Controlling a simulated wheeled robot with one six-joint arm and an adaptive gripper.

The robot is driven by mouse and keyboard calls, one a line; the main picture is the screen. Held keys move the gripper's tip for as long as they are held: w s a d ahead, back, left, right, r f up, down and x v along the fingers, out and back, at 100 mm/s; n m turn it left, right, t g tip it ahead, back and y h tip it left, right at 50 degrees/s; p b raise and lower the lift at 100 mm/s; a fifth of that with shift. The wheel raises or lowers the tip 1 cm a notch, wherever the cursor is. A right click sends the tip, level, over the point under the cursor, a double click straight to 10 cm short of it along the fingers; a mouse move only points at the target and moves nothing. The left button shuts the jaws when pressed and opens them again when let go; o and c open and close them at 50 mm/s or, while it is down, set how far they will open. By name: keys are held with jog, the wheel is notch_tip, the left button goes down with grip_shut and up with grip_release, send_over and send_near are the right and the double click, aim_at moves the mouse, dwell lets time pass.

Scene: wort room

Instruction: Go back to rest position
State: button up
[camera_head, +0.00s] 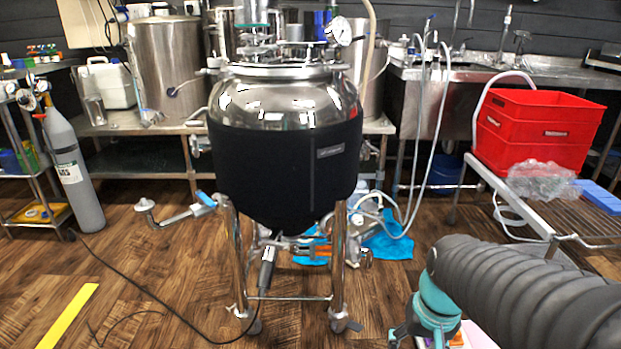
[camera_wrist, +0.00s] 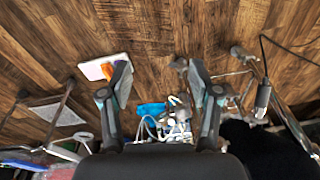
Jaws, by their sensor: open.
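My gripper (camera_head: 425,322) is at the lower right of the head view, at the end of my dark ribbed arm, with its tips cut off by the frame. In the wrist view my gripper (camera_wrist: 157,75) shows two fingers spread apart, with wooden floor visible between them. Nothing is held. It is to the right of the steel tank with the black jacket (camera_head: 285,165), apart from it in the head view.
A red crate (camera_head: 540,130) stands on a metal rack at right. A steel sink bench (camera_head: 500,70) and vessels line the back wall. A grey gas cylinder (camera_head: 72,175) stands at left. A black cable crosses the floor. The floor at front left is mostly clear.

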jog(key=s+a+r+n+t+p, duration=0.1)
jog(key=s+r+t, duration=0.3)
jog(key=r, duration=0.6)
jog(key=shift+s+a+r+n+p, duration=0.2)
jog(key=shift+a+r+n+p, duration=0.15)
jog(key=shift+a, duration=0.3)
jog(key=c, duration=0.4)
jog(key=shift+d, duration=0.15)
